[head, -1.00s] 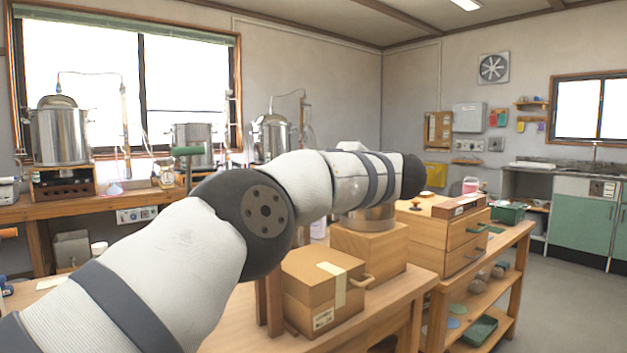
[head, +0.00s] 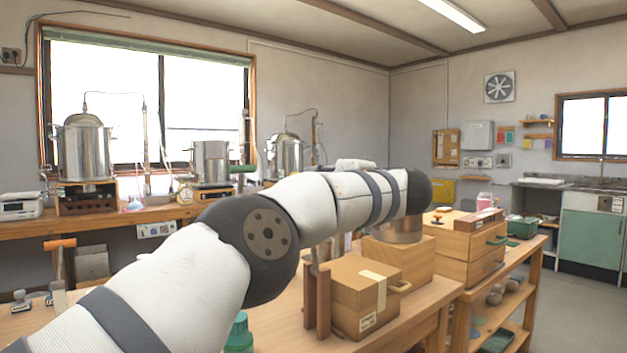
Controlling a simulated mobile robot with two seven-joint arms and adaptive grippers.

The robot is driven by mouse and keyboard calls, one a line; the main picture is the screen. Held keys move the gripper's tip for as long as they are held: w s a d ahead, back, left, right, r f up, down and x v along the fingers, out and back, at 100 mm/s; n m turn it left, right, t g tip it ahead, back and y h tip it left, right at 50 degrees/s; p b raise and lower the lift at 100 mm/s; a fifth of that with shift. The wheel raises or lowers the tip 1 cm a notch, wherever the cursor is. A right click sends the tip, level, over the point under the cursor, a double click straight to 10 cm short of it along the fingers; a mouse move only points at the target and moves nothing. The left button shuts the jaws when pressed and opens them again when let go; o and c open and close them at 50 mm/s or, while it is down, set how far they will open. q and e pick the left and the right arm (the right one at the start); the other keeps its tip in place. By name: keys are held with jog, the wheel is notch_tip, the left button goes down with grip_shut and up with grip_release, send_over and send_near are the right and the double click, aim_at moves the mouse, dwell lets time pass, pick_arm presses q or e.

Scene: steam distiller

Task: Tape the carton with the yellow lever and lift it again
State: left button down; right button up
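A brown carton (head: 346,285) stands on the wooden bench (head: 410,333) in the lower middle. A pale tape strip runs over its top and down its front, and a white label is low on that face. Two dark wooden posts (head: 317,303) stand close at its left. My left arm crosses the view above the carton and hides part of the bench behind. No gripper shows on either arm. I cannot make out a yellow lever. A green handle (head: 243,169) shows behind my arm, and an orange handle (head: 60,243) stands at the left.
A wooden box (head: 408,258) with a metal cylinder (head: 400,231) on it stands behind the carton. A drawer chest (head: 470,240) is to its right. A green-lidded container (head: 239,335) stands in front at left. Steel stills (head: 85,150) line the window bench. Floor is open at right.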

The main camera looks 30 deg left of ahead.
pick_arm(q)
jog(key=shift+s+f, duration=0.1)
jog(key=shift+f, duration=0.1)
jog(key=c, duration=1.5)
grip_release()
jog(key=shift+s+a+r, duration=0.1)
jog(key=shift+s, duration=0.15)
jog(key=shift+d, duration=0.25)
jog(key=v, duration=1.1)
jog(key=shift+s+d, duration=0.1)
jog(key=shift+d, duration=0.15)
